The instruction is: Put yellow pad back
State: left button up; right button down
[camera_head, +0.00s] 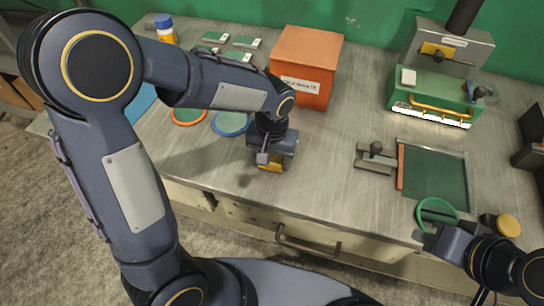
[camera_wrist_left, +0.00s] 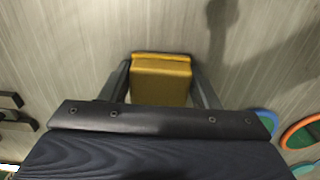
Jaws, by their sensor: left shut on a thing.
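The yellow pad (camera_wrist_left: 161,80) is a small block between the two fingers of my left gripper (camera_wrist_left: 163,88). The left gripper is shut on it, with a finger at each side. In the head view the pad (camera_head: 271,163) shows just below the left gripper (camera_head: 270,157), over the front part of the metal bench. I cannot tell whether the pad touches the bench top. My right gripper (camera_head: 432,240) is at the lower right, by the bench's front edge, close to a green ring (camera_head: 437,212). Its fingers are too unclear to tell open from shut.
On the bench (camera_head: 335,155) stand an orange box (camera_head: 305,70), a green box (camera_head: 435,95) with a yellow handle, a dark green panel (camera_head: 435,178) and a metal block (camera_head: 374,160). Blue (camera_head: 231,123) and orange-rimmed (camera_head: 188,115) discs lie left.

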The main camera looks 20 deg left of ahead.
aim_at(272, 157)
pick_arm(q)
jog(key=shift+f, duration=0.15)
jog(key=o, duration=0.9)
notch_tip(272, 157, up, 12)
jog(key=s+a+t+h, duration=0.1)
jog(key=s+a+t, duration=0.1)
jog(key=s, duration=0.3)
jog(key=s+a+n+t+h, duration=0.1)
jog(key=s+a, duration=0.3)
jog(key=s, duration=0.1)
jog(key=s+a+n+t+h+p, duration=0.1)
jog(key=s+a+t, duration=0.1)
jog(key=s, duration=0.4)
jog(key=shift+a+f+t+h, duration=0.2)
jog(key=shift+a+t+h, duration=0.15)
jog(key=shift+a, duration=0.25)
